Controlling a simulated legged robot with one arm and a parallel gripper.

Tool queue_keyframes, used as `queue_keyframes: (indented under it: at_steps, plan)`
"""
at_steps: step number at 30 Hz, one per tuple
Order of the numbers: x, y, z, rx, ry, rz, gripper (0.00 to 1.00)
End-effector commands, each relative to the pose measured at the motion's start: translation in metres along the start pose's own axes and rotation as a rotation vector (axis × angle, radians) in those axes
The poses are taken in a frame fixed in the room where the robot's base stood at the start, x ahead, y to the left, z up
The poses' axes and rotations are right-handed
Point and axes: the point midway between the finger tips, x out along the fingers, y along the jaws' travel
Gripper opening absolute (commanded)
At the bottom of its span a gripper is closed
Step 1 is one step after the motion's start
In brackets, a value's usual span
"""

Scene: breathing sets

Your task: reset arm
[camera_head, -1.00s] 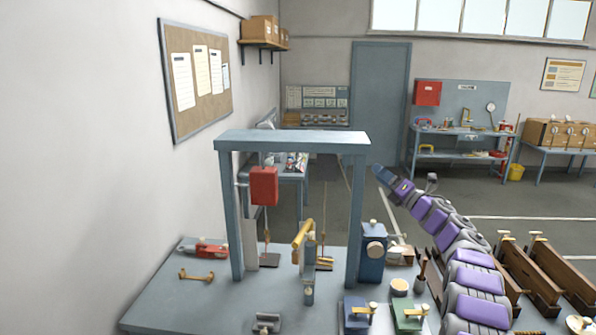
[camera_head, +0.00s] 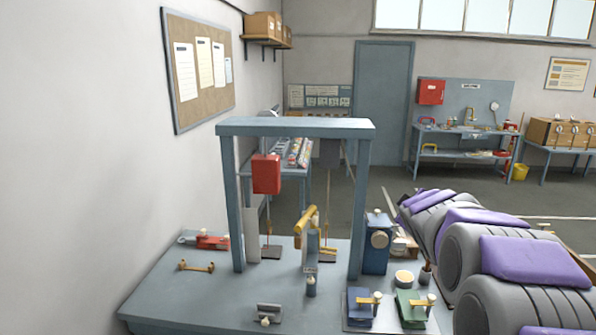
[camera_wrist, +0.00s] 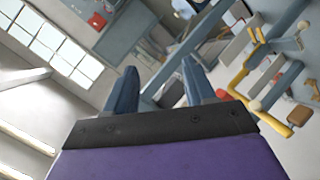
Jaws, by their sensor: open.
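My gripper (camera_wrist: 161,82) is open, its two blue fingers apart with nothing held between them in the wrist view. In the head view my arm, with purple pads on grey links, fills the lower right. Its far links lie beside the right end of the workbench (camera_head: 205,312), and my gripper cannot be made out there. In the wrist view a yellow handle (camera_wrist: 238,78) and part of a grey frame lie beyond and to the right of the fingers, apart from them.
A grey gantry frame (camera_head: 295,127) stands on the bench with a red block (camera_head: 266,174) hanging inside. A blue box (camera_head: 376,247), blue clamp (camera_head: 364,308) and green clamp (camera_head: 411,310) stand near my arm. Open floor (camera_head: 345,200) lies behind the bench.

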Motion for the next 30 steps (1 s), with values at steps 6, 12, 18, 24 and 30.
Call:
queue_keyframes:
  at_steps: [6,12,18,24,30]
  plan:
    - [-0.076,-0.099,0.066,0.212,-0.249,-0.213,0.54]
    - [-0.161,-0.192,0.125,0.371,-0.495,-0.395,0.54]
    - [-0.254,-0.279,0.180,0.491,-0.750,-0.559,0.54]
    - [-0.337,-0.342,0.220,0.566,-0.962,-0.680,0.54]
    - [-0.378,-0.368,0.237,0.593,-1.070,-0.736,0.54]
